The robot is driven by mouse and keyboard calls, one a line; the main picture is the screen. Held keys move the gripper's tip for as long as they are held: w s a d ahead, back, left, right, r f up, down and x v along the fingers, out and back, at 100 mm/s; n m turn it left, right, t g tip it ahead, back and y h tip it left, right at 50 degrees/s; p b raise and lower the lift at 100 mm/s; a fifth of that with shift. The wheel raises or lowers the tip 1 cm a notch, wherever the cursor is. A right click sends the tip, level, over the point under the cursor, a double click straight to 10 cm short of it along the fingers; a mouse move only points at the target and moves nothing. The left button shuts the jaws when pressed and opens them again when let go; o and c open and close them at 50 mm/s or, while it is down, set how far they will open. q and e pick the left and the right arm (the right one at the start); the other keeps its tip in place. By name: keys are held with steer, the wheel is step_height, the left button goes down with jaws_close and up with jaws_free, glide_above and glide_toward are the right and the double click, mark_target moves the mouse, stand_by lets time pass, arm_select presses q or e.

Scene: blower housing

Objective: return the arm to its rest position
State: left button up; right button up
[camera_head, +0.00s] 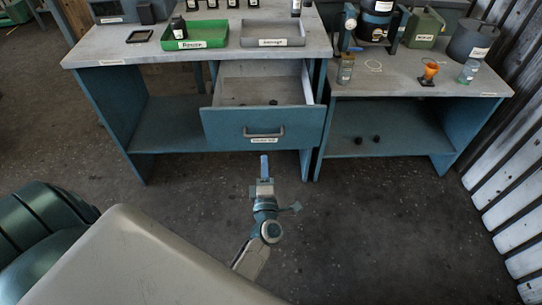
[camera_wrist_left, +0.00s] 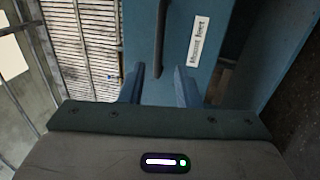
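My left gripper (camera_head: 264,164) is in front of the workbench, just below the drawer handle in the head view. In the left wrist view the two fingers (camera_wrist_left: 159,84) are apart with nothing between them. The dark drawer handle (camera_wrist_left: 159,38) is beyond the fingertips, apart from them. The blue drawer (camera_head: 228,128) is pulled open, with its handle (camera_head: 263,133) and a white label on its front. A few small dark items lie inside it. My right gripper is not in view.
The left bench (camera_head: 105,47) carries a green tray (camera_head: 206,36), a grey tray (camera_head: 272,36) and several dark bottles. The right bench (camera_head: 460,84) holds jars, an orange funnel-like item (camera_head: 430,71) and canisters. Open floor (camera_head: 370,235) lies around my arm. A slatted wall (camera_head: 505,190) stands at right.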

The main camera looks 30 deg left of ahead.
arm_select(q)
steer(key=s+d+f+m+g+h, duration=0.2)
steer(key=s+f+m+h, duration=0.15)
steer(key=f+m, duration=0.45)
steer(key=s+d+f+m+g+h+p, duration=0.1)
steer(key=s+f+m+g+h, duration=0.2)
steer(key=f, duration=0.8)
steer(key=s+d+f+m+g+h, duration=0.15)
steer(key=s+f+m+h, duration=0.35)
steer(key=f, duration=0.5)
steer(key=s+a+f+m+g, duration=0.2)
steer(key=s+f, duration=0.3)
steer(key=s, duration=0.3)
steer(key=s+a+f+m+g+y, duration=0.1)
steer(key=s+a+f+m+g, duration=0.1)
steer(key=s, duration=0.6)
steer(key=s+a+f+m+g+y, duration=0.1)
steer(key=s+a+f+m+g, duration=0.2)
steer(key=s+f, duration=0.5)
steer(key=shift+s+f+m+g+p, duration=0.25)
steer(key=shift+s+m+g+p, duration=0.25)
steer(key=shift+m+g, duration=0.55)
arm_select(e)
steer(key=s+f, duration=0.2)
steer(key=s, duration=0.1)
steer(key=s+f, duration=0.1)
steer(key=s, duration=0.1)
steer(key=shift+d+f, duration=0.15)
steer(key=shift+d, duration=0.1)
